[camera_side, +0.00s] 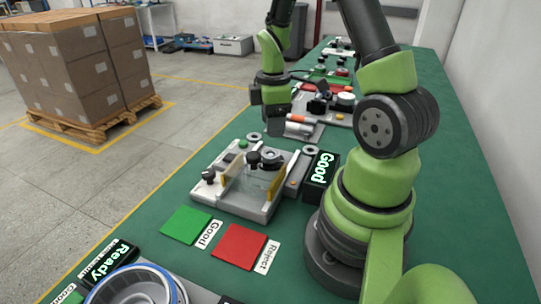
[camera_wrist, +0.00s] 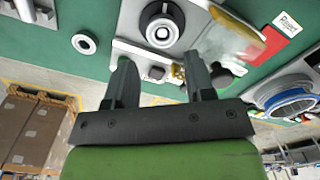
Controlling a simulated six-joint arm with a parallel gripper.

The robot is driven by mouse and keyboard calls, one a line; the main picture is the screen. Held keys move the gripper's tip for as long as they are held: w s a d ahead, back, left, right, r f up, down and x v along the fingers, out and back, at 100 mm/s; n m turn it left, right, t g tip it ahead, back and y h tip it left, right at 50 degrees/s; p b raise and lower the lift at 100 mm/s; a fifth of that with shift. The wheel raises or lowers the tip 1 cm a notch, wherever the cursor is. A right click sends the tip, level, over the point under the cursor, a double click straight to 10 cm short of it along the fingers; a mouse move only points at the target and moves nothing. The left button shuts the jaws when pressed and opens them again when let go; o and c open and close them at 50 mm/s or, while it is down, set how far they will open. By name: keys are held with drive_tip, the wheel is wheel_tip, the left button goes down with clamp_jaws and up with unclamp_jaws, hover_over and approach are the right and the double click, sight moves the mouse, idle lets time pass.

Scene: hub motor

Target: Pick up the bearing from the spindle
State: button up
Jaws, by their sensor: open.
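In the side view the spindle area (camera_side: 269,157) is small, and I cannot separate bearing from spindle there. My gripper (camera_wrist: 160,62) is open, its two dark fingers apart with nothing held between them. The fingertips appear below the bearing in the wrist view, apart from it. In the side view my gripper (camera_side: 272,120) hangs above the bench, behind the fixture (camera_side: 238,201).
A loose metal ring (camera_wrist: 84,44) lies beside the fixture. The fixture carries black knobs and a yellowish upright plate (camera_side: 277,178). A lit "Good" box (camera_side: 320,177) stands to its right. Green (camera_side: 186,225) and red (camera_side: 239,246) pads lie in front. Other equipment stands behind.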

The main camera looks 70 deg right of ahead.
sight(273, 154)
wheel_tip(273, 154, down, 8)
drive_tip(key=shift+a+r, duration=0.1)
drive_tip(key=shift+r, duration=0.15)
drive_tip(key=c, duration=0.6)
